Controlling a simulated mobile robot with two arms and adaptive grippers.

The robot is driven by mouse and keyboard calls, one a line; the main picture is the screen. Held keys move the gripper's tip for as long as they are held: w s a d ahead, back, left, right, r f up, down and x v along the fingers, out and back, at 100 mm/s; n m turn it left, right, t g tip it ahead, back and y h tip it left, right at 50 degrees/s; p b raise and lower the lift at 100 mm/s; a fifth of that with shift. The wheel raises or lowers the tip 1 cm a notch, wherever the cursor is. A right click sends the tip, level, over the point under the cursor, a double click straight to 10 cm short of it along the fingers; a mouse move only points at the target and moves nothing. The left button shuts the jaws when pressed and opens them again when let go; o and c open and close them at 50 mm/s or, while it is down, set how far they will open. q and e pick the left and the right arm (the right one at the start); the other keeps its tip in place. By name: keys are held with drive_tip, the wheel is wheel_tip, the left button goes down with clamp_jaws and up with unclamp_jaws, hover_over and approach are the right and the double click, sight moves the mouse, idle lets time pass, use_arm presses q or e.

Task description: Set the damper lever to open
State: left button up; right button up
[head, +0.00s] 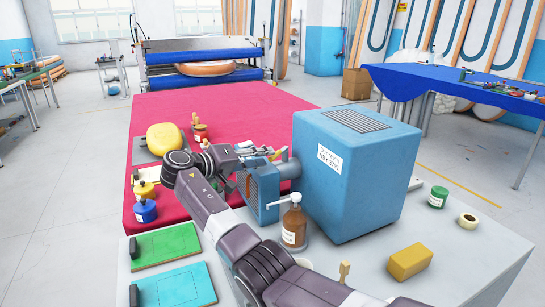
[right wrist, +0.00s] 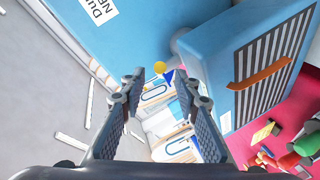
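A large blue box (head: 357,170) with a white label stands on the grey table. A grey pipe joins it to a smaller blue housing (head: 262,192), which shows a striped grille in the right wrist view (right wrist: 270,70). A small yellow ball-shaped knob (right wrist: 159,67), which may be the damper lever's end, shows beside the blue box, beyond my fingertips; its stem is not clear. My right gripper (right wrist: 160,80) is open and empty, its fingers apart and pointing toward the knob. In the head view my right gripper (head: 258,154) is near the pipe, partly hidden. My left gripper is not in view.
An orange strip (right wrist: 260,74) lies across the grille. A brown pump bottle (head: 294,226) stands in front of the housing. A yellow block (head: 410,261), a green jar (head: 437,197) and a tape roll (head: 467,221) are at right. Green (head: 165,246) and cyan (head: 176,286) mats lie at left.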

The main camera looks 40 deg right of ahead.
drive_tip(key=v, duration=0.6)
drive_tip(key=shift+a, duration=0.15)
